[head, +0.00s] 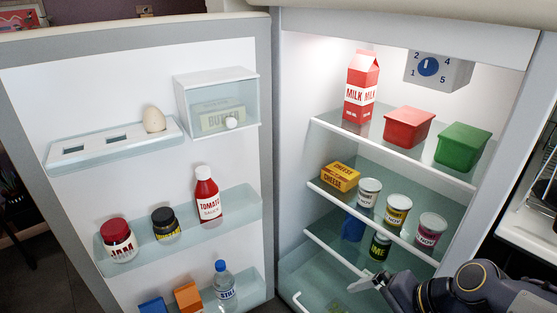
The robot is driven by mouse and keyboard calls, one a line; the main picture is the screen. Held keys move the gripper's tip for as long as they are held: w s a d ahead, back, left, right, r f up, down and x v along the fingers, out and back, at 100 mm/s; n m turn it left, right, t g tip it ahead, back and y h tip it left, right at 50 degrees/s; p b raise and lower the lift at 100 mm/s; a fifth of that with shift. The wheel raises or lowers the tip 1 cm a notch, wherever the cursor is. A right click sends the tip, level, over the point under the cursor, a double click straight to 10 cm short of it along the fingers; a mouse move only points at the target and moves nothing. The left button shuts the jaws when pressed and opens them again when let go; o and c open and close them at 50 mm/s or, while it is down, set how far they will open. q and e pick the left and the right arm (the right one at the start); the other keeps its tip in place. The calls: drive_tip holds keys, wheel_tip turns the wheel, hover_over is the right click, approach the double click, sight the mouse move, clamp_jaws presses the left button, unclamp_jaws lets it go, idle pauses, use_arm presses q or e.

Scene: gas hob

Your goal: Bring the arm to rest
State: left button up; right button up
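My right arm comes in from the lower right corner, and its gripper (374,281) is in front of the lower part of the open fridge (282,150). The gripper's fingertips point left, close to the lower shelf edge. They are small in the picture, so I cannot tell whether they are open or shut. I see no object clearly held in them. My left arm and gripper are out of view.
The fridge door (130,90) stands open at left, with an egg (154,119), jars and bottles in its racks. Inside are a milk carton (361,88), a red tub (408,127), a green tub (462,146) and several pots. A counter (530,228) borders the right.

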drive_tip(key=s+d+n+t+h+b, duration=0.2)
drive_tip(key=s+n, duration=0.5)
drive_tip(key=s, duration=0.2)
wheel_tip(320, 180, up, 32)
drive_tip(key=p, duration=3.1)
drive_tip(key=shift+f+p, duration=0.25)
drive_tip(key=shift+p, duration=0.1)
